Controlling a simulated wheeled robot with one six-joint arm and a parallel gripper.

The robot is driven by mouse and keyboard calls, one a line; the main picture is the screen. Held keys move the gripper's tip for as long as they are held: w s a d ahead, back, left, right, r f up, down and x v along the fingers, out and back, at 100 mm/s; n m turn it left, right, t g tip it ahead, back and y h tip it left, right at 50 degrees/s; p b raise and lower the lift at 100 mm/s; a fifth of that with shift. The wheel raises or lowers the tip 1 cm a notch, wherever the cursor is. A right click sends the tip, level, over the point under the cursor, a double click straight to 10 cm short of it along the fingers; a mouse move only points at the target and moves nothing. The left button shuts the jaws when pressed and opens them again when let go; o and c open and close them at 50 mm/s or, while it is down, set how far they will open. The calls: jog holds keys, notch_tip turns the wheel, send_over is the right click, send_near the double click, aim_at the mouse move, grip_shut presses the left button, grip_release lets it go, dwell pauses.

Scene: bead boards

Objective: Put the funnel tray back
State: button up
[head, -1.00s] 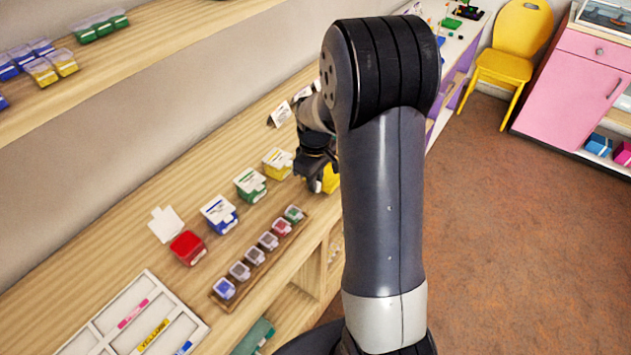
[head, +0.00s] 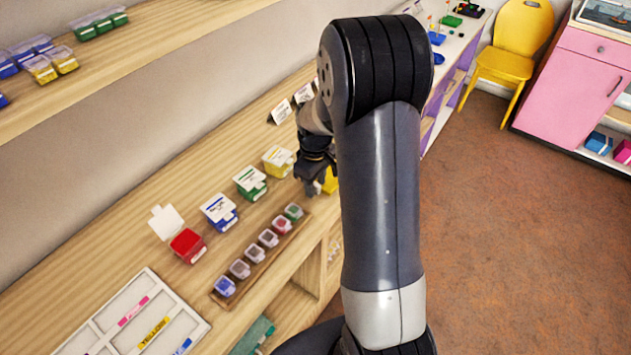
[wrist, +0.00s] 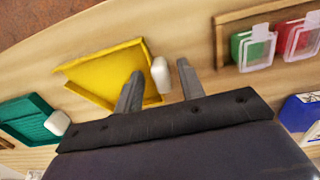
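A yellow tray (wrist: 108,72) with raised edges and a pointed end, which looks like a funnel tray, lies on the wooden surface in the wrist view. A white knob (wrist: 161,75) sits at its right side. My gripper (wrist: 160,67) is open, with one finger on each side of the knob; I cannot tell whether either finger touches it. In the head view my gripper (head: 316,188) is low over the counter, and a bit of yellow (head: 331,180) shows beside it. My arm hides most of the tray there.
A green tray (wrist: 28,116) with a white knob lies left of the yellow one. A wooden rack (head: 262,254) of small lidded boxes and open-lidded red (head: 187,246), blue and green boxes stand near on the counter. A white sectioned tray (head: 110,318) lies at the front.

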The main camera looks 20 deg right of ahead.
notch_tip(320, 180, up, 12)
jog(key=shift+r, duration=0.2)
jog(key=shift+c, duration=0.2)
dwell(1.4)
